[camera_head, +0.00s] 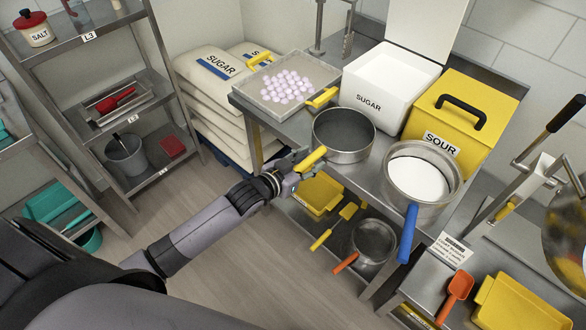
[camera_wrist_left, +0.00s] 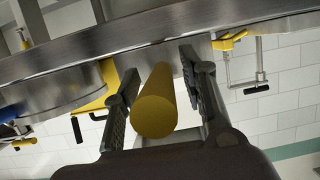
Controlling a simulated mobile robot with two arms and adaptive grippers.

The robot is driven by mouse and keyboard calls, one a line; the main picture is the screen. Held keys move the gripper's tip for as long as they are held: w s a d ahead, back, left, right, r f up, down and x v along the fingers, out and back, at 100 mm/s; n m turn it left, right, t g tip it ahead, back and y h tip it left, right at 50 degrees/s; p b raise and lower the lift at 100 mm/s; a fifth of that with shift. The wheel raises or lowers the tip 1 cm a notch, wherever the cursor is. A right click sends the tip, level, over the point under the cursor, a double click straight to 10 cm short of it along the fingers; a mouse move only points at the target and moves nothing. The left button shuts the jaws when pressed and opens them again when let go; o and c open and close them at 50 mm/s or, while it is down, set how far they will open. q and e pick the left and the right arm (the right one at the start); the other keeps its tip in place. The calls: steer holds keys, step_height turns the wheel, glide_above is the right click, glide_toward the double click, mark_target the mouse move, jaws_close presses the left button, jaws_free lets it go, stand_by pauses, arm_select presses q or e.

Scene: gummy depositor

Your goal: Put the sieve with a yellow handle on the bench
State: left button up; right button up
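The sieve with a yellow handle (camera_head: 343,131) is a round metal vessel standing upright at the front of the steel bench (camera_head: 290,122). It appears to rest on the bench top, its yellow handle (camera_head: 311,158) sticking out over the front edge. My left gripper (camera_head: 302,165) is at this handle. In the left wrist view the yellow handle (camera_wrist_left: 155,104) lies between the two fingers, with narrow gaps beside it, so the left gripper (camera_wrist_left: 162,80) looks open around it. My right gripper is not in view.
A tray of pink gummies (camera_head: 262,104), a white sugar bin (camera_head: 369,104) and a yellow sour bin (camera_head: 440,145) crowd the bench. A blue-handled sieve (camera_head: 409,235) with white powder stands right. The lower shelf holds a yellow scoop and an orange-handled sieve (camera_head: 373,241).

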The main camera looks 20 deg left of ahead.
arm_select(q)
steer(key=b+v, duration=0.1)
steer(key=v, duration=1)
steer(key=s+a+f+n+g+y, duration=0.1)
steer(key=s+a+f+g, duration=0.15)
steer(key=f, duration=0.75)
steer(key=s+a+f+g+y, duration=0.1)
steer(key=s+a+f+y, duration=0.15)
steer(key=f, duration=0.75)
steer(key=s+a+f+n+g+y, duration=0.1)
steer(key=s+a+f+g, duration=0.2)
steer(key=f, duration=0.8)
steer(key=s+d+f+g, duration=0.2)
steer(key=s+f, duration=0.4)
steer(key=s, duration=0.4)
steer(key=s+d+f+g, duration=0.2)
steer(key=s+f, duration=0.4)
steer(key=s, duration=0.4)
steer(key=s+d+f+g, duration=0.2)
steer(key=s+f, duration=0.5)
steer(key=s, duration=0.3)
